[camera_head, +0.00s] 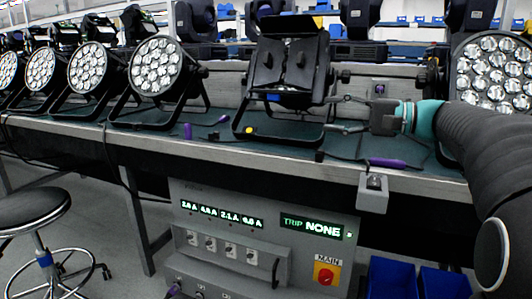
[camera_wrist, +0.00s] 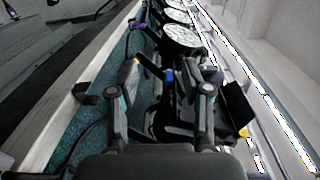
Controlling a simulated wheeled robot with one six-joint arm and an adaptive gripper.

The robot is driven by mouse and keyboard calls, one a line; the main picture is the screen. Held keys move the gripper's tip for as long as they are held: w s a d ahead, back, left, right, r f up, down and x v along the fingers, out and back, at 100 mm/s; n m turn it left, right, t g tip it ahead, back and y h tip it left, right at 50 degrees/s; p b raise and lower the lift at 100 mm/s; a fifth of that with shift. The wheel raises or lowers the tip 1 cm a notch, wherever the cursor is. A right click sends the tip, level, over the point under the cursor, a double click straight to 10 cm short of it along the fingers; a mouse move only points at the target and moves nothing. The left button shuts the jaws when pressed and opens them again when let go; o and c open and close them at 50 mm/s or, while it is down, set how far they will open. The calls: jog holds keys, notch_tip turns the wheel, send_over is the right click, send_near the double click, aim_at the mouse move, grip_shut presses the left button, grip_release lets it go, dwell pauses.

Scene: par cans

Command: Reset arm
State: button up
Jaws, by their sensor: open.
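My gripper (camera_head: 345,113) reaches in from the right above the bench, its fingers pointing left near the right side of a black par can (camera_head: 288,60) with a square front, standing on its yoke. In the wrist view my gripper (camera_wrist: 162,92) shows two fingers spread apart with nothing held between them. Dark yoke parts and a blue tab lie beyond and between the fingers; I cannot tell whether they touch. Several round-faced par cans (camera_head: 155,64) stand in a row to the left, and another (camera_head: 495,70) stands at the right, partly behind my arm.
The bench (camera_head: 75,132) has a teal top with purple-ended cables (camera_head: 388,163) near its front edge. Below is a grey power panel (camera_head: 262,195) reading "TRIP NONE", with a red MAIN switch (camera_head: 326,273). A stool (camera_head: 35,208) stands left; blue bins (camera_head: 392,278) sit below right.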

jog(key=s+a+f+g+h+p, duration=0.1)
jog(key=s+a+f+h+p, duration=0.3)
jog(key=s, duration=0.3)
jog(key=s+a+f+g+h+p, duration=0.1)
jog(key=s+a+f+h, duration=0.25)
jog(key=s+f, duration=0.35)
jog(key=s+d+f+n+h+p, duration=0.2)
jog(key=s+d+f+h, duration=0.2)
jog(key=s, duration=0.2)
jog(key=s+d+f+n+h+p, duration=0.3)
jog(key=s+d+f+h, duration=0.1)
jog(key=s, duration=0.3)
jog(key=shift+s+d+f+t+h, duration=0.25)
jog(key=shift+s+f+t+h, duration=0.05)
jog(key=shift+f+t+h, duration=0.1)
